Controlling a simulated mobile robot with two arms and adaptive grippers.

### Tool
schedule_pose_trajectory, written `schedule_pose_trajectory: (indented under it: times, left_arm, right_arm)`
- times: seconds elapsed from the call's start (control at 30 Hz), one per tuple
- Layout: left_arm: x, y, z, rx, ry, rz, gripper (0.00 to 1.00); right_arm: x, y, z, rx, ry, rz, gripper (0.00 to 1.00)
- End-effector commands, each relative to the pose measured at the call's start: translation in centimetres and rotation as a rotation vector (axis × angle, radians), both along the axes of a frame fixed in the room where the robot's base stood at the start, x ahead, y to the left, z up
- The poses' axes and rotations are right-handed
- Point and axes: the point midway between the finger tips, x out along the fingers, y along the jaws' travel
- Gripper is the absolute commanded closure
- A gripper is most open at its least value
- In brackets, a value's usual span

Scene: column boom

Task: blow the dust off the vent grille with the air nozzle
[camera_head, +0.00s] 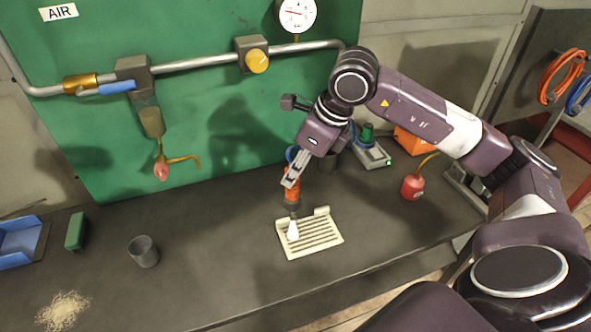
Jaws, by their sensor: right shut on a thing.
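The vent grille (322,238), a cream slatted plate, lies flat on the dark bench near the middle. My right gripper (292,180) is above its back left part and shut on the air nozzle (292,197), orange with a dark lower end. The nozzle points down at the grille. A white tapered shape (293,231) shows under the nozzle's end, over the grille's left part; I cannot tell whether it is a tip or a jet of air. I cannot make out dust on the slats. My left gripper is not in view.
A dark cup (143,252), a green block (75,231), a blue bin (20,243) and a pile of shavings (62,311) are at the left. A red oil can (412,187) stands at the right. An air pipe (200,62) crosses the green board behind.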

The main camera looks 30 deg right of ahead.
Motion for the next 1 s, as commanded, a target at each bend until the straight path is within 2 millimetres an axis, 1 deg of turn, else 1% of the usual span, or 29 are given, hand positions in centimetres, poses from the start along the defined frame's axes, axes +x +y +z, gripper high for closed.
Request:
schedule_pose_trajectory:
  times: [0.57, 0.67, 1.0]
  left_arm:
    - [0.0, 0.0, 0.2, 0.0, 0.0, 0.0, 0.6]
    - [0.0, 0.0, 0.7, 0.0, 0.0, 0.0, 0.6]
    - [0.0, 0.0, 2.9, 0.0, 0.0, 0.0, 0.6]
  right_arm:
    - [0.0, 0.0, 0.3, 0.0, -0.002, 0.0, 1.0]
    - [0.0, 0.0, 1.0, 0.0, -0.002, 0.0, 1.0]
    - [0.1, 0.0, 4.5, 0.0, -0.002, 0.001, 1.0]
